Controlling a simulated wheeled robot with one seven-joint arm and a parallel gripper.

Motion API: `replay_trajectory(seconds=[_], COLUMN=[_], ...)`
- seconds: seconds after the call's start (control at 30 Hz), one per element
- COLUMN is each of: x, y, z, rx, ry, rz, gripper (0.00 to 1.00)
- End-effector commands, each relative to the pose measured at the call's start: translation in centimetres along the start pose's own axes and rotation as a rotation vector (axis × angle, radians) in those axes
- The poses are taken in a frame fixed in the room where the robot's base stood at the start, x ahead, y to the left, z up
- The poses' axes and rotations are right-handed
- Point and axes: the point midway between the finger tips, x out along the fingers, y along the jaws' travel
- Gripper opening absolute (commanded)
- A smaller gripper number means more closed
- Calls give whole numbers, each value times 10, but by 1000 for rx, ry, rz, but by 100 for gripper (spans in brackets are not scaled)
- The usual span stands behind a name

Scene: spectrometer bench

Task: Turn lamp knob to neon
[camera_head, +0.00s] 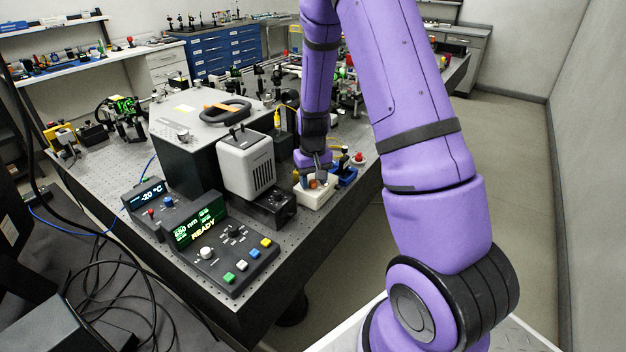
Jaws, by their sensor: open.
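The light grey vented lamp housing (246,163) stands at the middle of the bench. A black box (268,207) sits against its front right, with a small round dark knob (279,194) on it. I cannot read any lamp label or the knob's pointer at this size. My gripper (317,181) points down to the right of the black box, over a small white tray (314,200) with small coloured items in it. The gripper is open. Its fingertips are small and partly merge with the items, so I cannot tell whether they touch anything. It is apart from the black box.
A control console (215,242) with a green display reading "READY" and coloured buttons stands in front. A display (150,192) showing -20 °C is to its left. A blue tray (345,177) and a red button (358,157) lie right of my gripper, near the bench edge.

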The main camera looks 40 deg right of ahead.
Motion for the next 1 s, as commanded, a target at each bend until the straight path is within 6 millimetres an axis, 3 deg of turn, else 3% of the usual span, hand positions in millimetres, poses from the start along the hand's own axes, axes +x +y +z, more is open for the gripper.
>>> replay_trajectory(seconds=[0.17,0.6,0.8,1.0], x=[-17,-93,-106,-107], y=[0,0,0,0], z=[-1,-1,0,0], rx=[0,0,0,0], ry=[4,3,2,0], rz=[0,-1,0,0], gripper=[48,48,48,48])
